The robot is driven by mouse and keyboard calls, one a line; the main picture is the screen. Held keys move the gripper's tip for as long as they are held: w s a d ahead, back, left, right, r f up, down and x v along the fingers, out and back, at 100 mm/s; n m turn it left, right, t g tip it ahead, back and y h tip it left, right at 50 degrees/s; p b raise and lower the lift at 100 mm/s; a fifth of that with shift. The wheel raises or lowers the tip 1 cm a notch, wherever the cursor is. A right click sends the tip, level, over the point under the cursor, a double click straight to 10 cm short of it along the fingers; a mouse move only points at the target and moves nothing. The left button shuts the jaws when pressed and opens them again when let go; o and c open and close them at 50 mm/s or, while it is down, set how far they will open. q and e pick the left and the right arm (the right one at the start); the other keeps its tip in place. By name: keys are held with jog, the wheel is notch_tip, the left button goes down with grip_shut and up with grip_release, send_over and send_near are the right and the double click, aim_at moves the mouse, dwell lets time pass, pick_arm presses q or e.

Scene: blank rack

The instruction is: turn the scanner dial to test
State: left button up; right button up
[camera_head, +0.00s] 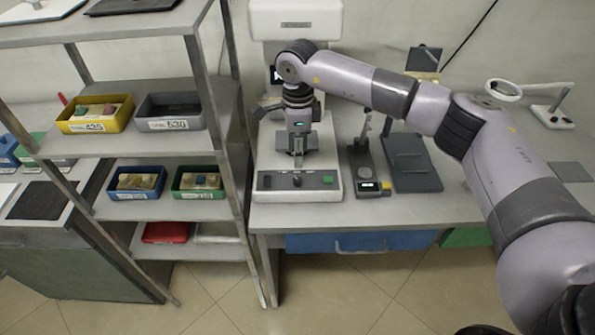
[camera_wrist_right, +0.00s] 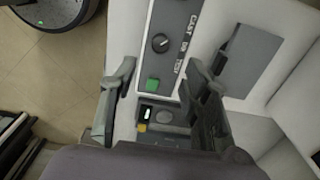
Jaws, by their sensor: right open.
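The scanner (camera_head: 322,150) is a white machine standing on the bench, with a grey control strip on its front. The black round dial (camera_head: 297,181) sits on that strip, left of a green button (camera_head: 327,180). In the right wrist view the dial (camera_wrist_right: 160,43) shows a pale pointer mark beside printed labels, one reading TEST; I cannot tell its exact setting. My right gripper (camera_head: 298,161) hangs over the scanner, behind the dial. In the right wrist view the gripper (camera_wrist_right: 160,64) is open and empty, its fingers apart from the dial. My left gripper is not in view.
A small scale-like device (camera_head: 367,172) and a dark grey board (camera_head: 411,162) stand right of the scanner. A metal rack (camera_head: 215,110) with labelled bins stands close on the left. A white ring lamp (camera_head: 503,89) is at the back right. The bench's front right is clear.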

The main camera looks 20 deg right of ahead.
jog(key=p, duration=0.1)
send_over(298, 179)
notch_tip(298, 179, down, 6)
jog(key=shift+r, duration=0.15)
notch_tip(298, 179, down, 3)
jog(key=shift+f+p, duration=0.1)
jog(key=shift+p, duration=0.2)
jog(key=shift+f, duration=0.3)
jog(key=c, duration=0.6)
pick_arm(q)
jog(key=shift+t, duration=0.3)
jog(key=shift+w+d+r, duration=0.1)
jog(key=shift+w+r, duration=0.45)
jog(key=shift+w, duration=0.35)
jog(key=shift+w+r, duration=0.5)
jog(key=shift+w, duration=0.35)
pick_arm(e)
grip_shut()
